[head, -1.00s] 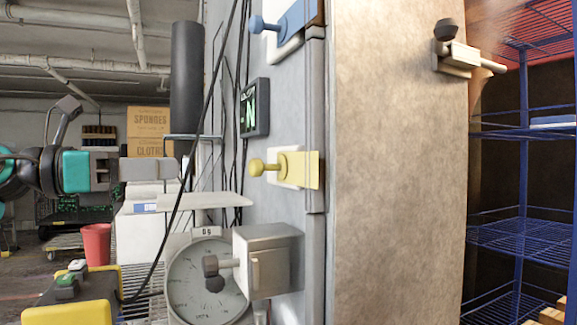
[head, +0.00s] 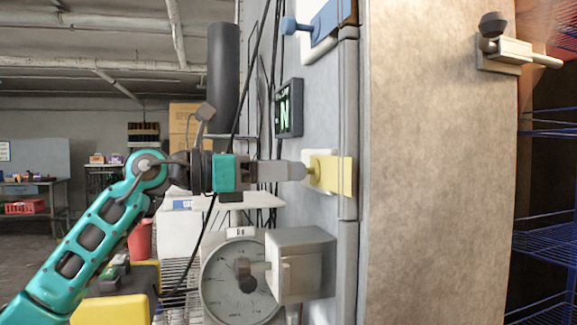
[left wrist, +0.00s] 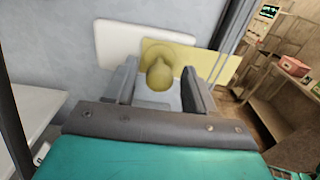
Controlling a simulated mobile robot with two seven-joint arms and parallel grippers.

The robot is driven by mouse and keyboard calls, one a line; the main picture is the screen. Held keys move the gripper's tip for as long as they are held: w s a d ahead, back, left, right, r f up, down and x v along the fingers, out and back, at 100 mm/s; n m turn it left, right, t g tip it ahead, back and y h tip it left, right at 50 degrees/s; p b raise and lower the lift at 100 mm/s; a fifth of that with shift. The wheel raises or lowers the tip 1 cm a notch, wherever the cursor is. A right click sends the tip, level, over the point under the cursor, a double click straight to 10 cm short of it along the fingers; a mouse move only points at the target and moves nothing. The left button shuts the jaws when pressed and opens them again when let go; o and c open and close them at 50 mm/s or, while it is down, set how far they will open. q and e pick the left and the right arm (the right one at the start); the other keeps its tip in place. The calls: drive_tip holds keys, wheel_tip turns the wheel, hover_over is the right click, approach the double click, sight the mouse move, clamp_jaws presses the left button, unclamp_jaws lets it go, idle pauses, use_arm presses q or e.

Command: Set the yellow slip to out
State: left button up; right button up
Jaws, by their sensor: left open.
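The yellow slip (head: 334,175) is a flat yellow plate with a round knob, set on a white backing plate on the grey wall beside the door frame. My left gripper (head: 298,171) reaches it from the left, its fingers level with the knob and covering it in the head view. In the left wrist view the slip (left wrist: 206,62) extends to the right of its knob. The knob (left wrist: 159,74) is between the two open fingers of my left gripper (left wrist: 158,88). I cannot tell whether either finger touches it. My right gripper is not in view.
A blue slip (head: 325,20) is above on the same wall, with a lit sign (head: 289,108) between. A grey box with a latch (head: 302,265) and a round dial scale (head: 232,285) are below. The freezer door (head: 440,170) is at right.

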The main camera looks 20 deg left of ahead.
use_arm(q)
drive_tip(key=shift+w+d, duration=0.35)
drive_tip(key=shift+d, duration=0.2)
clamp_jaws()
idle(0.4)
